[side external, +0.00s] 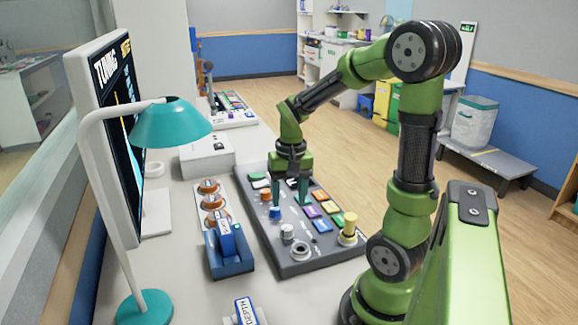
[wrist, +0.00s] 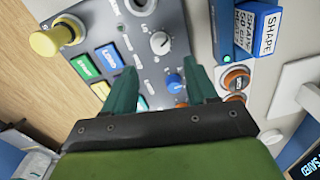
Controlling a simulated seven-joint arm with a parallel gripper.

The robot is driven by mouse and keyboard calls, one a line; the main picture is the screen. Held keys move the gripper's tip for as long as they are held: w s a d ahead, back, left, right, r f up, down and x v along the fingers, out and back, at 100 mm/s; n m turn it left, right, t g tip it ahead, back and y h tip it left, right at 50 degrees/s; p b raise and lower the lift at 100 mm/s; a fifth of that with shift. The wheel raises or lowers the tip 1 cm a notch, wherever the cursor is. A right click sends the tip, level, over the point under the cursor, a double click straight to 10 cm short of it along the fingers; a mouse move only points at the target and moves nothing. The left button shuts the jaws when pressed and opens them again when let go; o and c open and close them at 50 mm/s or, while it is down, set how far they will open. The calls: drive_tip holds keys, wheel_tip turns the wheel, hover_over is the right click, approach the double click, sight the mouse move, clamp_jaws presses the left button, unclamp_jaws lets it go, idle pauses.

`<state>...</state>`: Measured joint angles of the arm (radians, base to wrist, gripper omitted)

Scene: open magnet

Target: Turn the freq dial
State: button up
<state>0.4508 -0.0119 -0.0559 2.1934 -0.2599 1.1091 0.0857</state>
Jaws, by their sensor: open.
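The grey control panel (side external: 330,246) on the white table carries several dials and coloured buttons. A blue dial (side external: 275,212), an orange dial (side external: 266,195) and a light grey dial (side external: 287,231) line its left side. I cannot read which one is labelled freq. My gripper (side external: 290,203) points down over the panel, open, with nothing held. In the wrist view my gripper (wrist: 160,68) has its two teal fingers spread; the blue dial (wrist: 175,83) shows between them, and the light grey dial (wrist: 160,42) lies just beyond the fingertips. Contact with any dial cannot be told.
A yellow knob (side external: 348,226) stands tall at the panel's near right corner. A blue holder (side external: 229,262) with upright blocks and several orange-ringed buttons (side external: 212,202) sit left of the panel. A teal lamp (side external: 168,122) and a monitor (side external: 110,110) stand further left.

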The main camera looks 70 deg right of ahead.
sight(288, 229)
wheel_tip(288, 229, down, 9)
drive_tip(key=shift+w+a+f, duration=0.1)
drive_tip(key=shift+f, duration=0.05)
drive_tip(key=shift+c, duration=0.4)
